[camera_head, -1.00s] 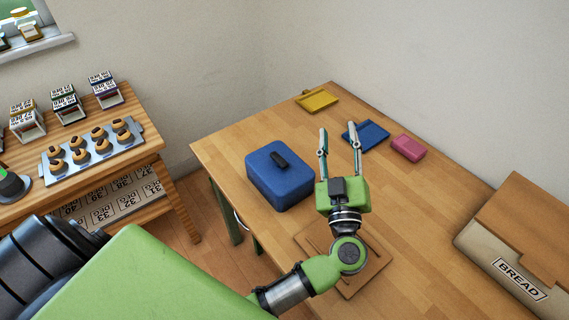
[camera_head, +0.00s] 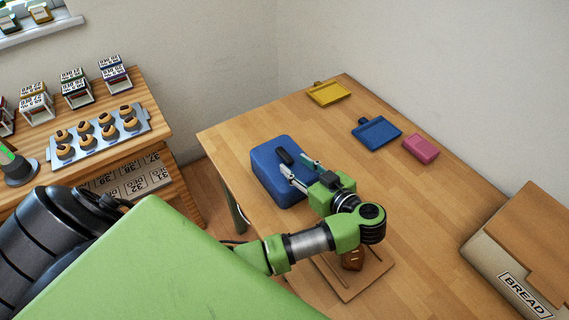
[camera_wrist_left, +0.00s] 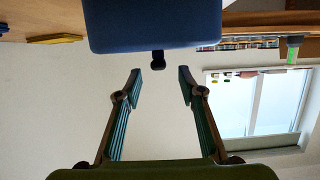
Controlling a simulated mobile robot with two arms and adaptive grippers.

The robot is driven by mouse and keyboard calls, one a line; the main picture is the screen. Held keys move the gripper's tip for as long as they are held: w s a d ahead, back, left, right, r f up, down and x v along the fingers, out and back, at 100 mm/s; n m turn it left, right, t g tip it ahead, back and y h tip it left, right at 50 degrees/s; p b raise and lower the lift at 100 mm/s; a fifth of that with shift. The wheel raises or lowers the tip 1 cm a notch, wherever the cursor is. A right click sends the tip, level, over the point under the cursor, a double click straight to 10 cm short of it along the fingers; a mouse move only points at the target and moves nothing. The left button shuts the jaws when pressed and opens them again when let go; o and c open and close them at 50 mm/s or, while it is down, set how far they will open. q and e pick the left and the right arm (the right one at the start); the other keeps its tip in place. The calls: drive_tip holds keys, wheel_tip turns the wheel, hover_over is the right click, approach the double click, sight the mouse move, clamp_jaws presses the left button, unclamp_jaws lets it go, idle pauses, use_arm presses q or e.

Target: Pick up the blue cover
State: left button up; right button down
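The blue cover (camera_head: 270,178) is a rounded blue box with a black handle (camera_head: 284,157) on top. It stands on the wooden table near the left edge. My left gripper (camera_head: 295,164) is open and empty, its two fingers pointing at the handle from the right. In the left wrist view the cover (camera_wrist_left: 150,25) fills the top middle. Its black handle (camera_wrist_left: 158,60) sticks out toward the gap between the open fingertips (camera_wrist_left: 160,80), just beyond them. My right gripper is not in view.
A brown loaf (camera_head: 353,258) sits on a wooden board (camera_head: 345,285) below my left arm. A yellow tray (camera_head: 328,93), blue tray (camera_head: 377,133) and pink box (camera_head: 421,148) lie along the back. A bread box (camera_head: 515,275) stands at right. The table's middle right is clear.

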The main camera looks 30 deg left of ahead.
sight(288, 157)
use_arm(q)
drive_tip(key=p+x, duration=0.1)
drive_tip(key=x, duration=0.6)
drive_tip(key=shift+w+r, duration=0.1)
drive_tip(key=shift+w, duration=0.05)
clamp_jaws()
